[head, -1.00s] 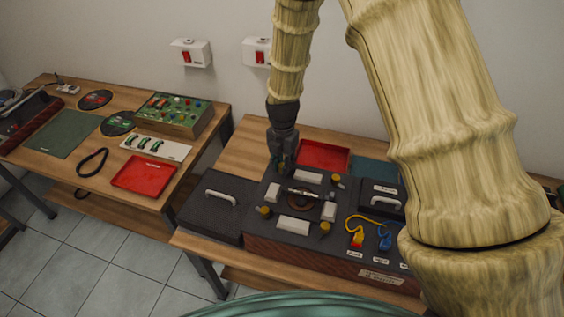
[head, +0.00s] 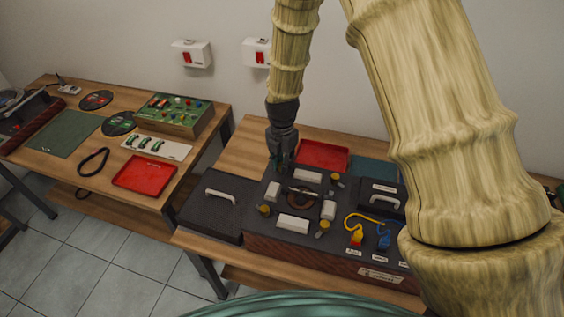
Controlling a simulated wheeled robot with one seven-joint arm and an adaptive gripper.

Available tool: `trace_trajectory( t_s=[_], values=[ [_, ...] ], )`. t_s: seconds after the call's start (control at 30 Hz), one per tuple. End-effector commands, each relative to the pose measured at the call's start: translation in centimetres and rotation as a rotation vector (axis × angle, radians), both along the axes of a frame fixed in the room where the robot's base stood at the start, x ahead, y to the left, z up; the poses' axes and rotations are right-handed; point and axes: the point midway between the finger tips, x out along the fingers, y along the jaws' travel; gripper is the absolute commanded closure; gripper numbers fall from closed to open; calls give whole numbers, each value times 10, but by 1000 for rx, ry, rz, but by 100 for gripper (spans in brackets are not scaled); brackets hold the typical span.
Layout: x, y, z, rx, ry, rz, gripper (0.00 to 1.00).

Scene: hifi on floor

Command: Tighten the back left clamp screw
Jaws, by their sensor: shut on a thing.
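The black board (head: 276,223) on the right-hand bench carries a round brown part (head: 301,200) in its middle, with white blocks around it. Yellow-headed clamp screws show at the front left (head: 264,210), front right (head: 323,228) and back right (head: 337,181). My gripper (head: 281,165) points down at the board's back left corner. It is shut on the back left clamp screw, which its fingers hide almost entirely.
A black lid with a white handle (head: 222,195) lies left of the board. A red tray (head: 322,155) sits behind it. Yellow and blue cables (head: 384,240) are at the right. My upper arm hides the bench's right side.

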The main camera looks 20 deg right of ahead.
Motion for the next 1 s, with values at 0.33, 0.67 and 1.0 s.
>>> trace_trajectory(
  t_s=[0.33, 0.67, 1.0],
  values=[
    [3, 0, 2, 0, -5, -106, 100],
    [3, -1, 2, 1, -6, -348, 100],
    [3, -1, 2, 1, -6, -654, 100]
  ],
)
